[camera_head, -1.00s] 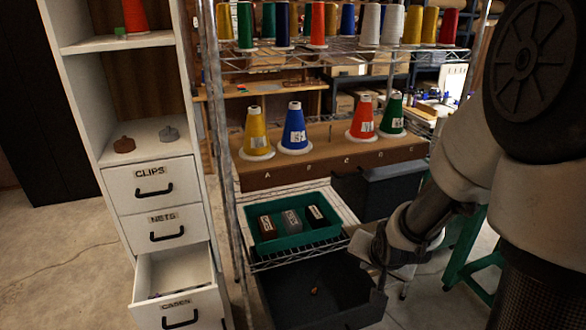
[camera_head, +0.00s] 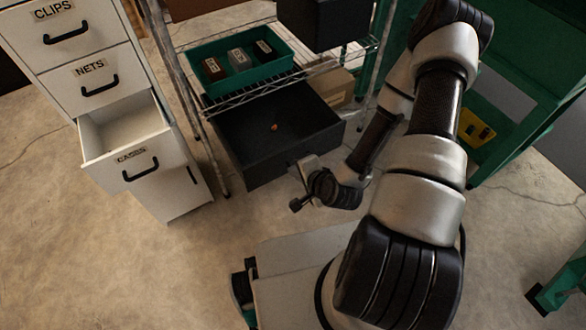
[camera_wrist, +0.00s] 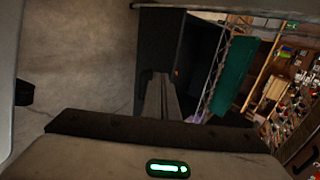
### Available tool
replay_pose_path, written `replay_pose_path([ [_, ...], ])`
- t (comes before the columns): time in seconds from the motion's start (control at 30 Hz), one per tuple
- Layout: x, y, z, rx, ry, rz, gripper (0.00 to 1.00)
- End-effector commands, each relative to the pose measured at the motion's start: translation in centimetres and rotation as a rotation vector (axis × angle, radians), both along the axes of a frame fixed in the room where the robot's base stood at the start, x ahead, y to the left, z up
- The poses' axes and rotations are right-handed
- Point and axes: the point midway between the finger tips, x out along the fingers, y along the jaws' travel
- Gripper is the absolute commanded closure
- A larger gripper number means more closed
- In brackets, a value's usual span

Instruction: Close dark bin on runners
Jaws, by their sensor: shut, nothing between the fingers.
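The dark bin (camera_head: 232,160) is pulled out on its runners below the wire shelf, its open top showing. It also shows in the wrist view (camera_wrist: 158,45), with its dark front panel ahead of my fingers. A small orange item (camera_head: 274,127) lies inside it. My gripper (camera_head: 298,166) is at the bin's front face, right of its middle in the head view. In the wrist view its grey fingers (camera_wrist: 160,92) are together, with nothing between them, and point at the front panel. I cannot tell whether they touch it. The runners are hidden.
A green tray (camera_head: 205,50) with small labelled boxes sits on the wire shelf (camera_head: 262,90) above. The white cabinet at left has its CASES drawer (camera_head: 135,165) open. A cardboard box (camera_head: 333,88) is right of the bin. A green frame (camera_head: 530,100) stands at right.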

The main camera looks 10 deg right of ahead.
Motion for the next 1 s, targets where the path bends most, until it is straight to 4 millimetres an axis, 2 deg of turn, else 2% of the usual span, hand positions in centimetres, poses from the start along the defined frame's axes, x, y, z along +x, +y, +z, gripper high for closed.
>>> replay_pose_path([
  [0.1, 1.8, 0.7, -2.0, 0.000, -0.001, 0.004, 1.00],
  [0.37, 5.6, 1.9, -5.7, -0.002, -0.001, 0.003, 1.00],
  [0.43, 6.9, 2.2, -5.3, -0.004, -0.003, 0.003, 1.00],
  [0.6, 8.5, 2.8, -5.3, -0.002, 0.000, 0.002, 1.00],
  [1.0, 9.1, 3.0, -5.2, -0.003, 0.001, 0.002, 1.00],
])
